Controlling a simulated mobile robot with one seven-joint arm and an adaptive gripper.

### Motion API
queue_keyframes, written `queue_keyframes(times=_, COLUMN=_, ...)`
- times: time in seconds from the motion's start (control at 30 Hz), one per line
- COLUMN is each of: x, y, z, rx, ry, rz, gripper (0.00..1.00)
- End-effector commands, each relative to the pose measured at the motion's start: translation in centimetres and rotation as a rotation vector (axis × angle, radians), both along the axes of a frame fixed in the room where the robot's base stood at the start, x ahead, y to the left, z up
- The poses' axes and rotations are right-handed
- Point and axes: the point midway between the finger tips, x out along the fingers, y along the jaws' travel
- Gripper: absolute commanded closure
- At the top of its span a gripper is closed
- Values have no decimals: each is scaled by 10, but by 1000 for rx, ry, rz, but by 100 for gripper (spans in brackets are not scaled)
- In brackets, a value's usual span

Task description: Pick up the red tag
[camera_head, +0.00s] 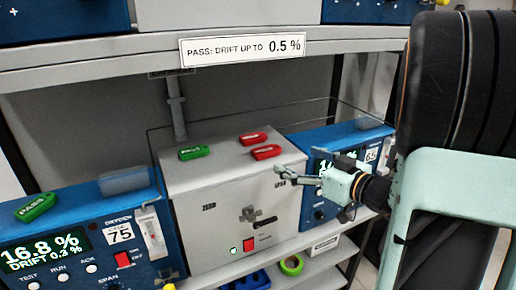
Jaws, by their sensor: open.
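Two red tags lie flat on top of the grey box: one farther back (253,138) and one nearer (266,152). Both are toward the right half of the top. My gripper (278,175) is open and empty, with its fingers pointing left. In the picture it is just below and right of the nearer red tag, in front of the box's upper right corner. It is apart from both tags in the picture; its exact depth is hard to tell. The grey box (215,215) has a handle on its front.
A green tag (194,152) lies on the box's left side. Another, marked PASS (36,207), lies on the left blue analyser (95,235), which reads 16.8 %. A right blue analyser (350,140) stands behind my gripper. The shelf edge with a sign (243,47) hangs above.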

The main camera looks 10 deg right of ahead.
Motion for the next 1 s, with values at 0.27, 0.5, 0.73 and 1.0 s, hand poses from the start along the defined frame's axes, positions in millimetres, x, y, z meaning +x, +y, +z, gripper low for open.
queue_keyframes(times=0.27, x=28, y=24, z=-8, rx=20, ry=11, rz=19, gripper=15)
queue_keyframes(times=0.5, x=46, y=33, z=-11, rx=18, ry=9, rz=14, gripper=15)
queue_keyframes(times=0.73, x=71, y=49, z=-19, rx=17, ry=11, rz=16, gripper=15)
queue_keyframes(times=1.0, x=89, y=57, z=-21, rx=17, ry=7, rz=12, gripper=15)
